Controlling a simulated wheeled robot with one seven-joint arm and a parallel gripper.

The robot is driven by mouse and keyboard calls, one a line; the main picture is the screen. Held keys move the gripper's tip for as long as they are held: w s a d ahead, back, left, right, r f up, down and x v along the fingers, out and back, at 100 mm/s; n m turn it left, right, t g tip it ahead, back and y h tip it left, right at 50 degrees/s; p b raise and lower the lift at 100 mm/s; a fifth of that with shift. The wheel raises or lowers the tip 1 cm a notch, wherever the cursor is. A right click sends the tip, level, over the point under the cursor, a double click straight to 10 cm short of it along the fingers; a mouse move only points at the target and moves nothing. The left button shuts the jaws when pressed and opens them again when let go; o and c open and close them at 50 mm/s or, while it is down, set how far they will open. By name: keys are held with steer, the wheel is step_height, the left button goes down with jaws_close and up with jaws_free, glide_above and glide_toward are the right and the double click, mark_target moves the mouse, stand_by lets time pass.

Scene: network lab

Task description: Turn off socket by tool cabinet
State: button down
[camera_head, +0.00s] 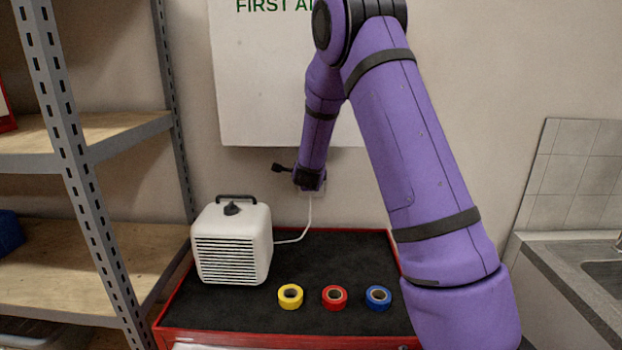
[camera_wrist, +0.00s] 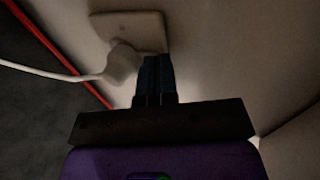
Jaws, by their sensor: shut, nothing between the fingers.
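The wall socket (camera_wrist: 140,25) is a pale square plate at the top of the wrist view. A white plug (camera_wrist: 121,63) sits in it, with a white cable (camera_wrist: 50,73) running left. My gripper (camera_wrist: 158,62) is shut and empty, its fingertips close to the plate's lower right edge beside the plug. I cannot tell whether they touch. No switch shows clearly; the fingers hide part of that area. In the head view my arm's end mostly covers the socket, above the red tool cabinet (camera_head: 250,333) with a black top.
A white heater (camera_head: 232,245) stands on the cabinet, with yellow (camera_head: 290,296), red (camera_head: 334,298) and blue (camera_head: 378,298) tape rolls nearby. A first aid box (camera_head: 262,90) hangs above. Metal shelving (camera_head: 85,190) is left, a sink counter (camera_head: 572,285) right.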

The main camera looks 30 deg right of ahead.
steer(key=shift+r, duration=0.55)
steer(key=v, duration=1.1)
steer(key=shift+f, duration=0.15)
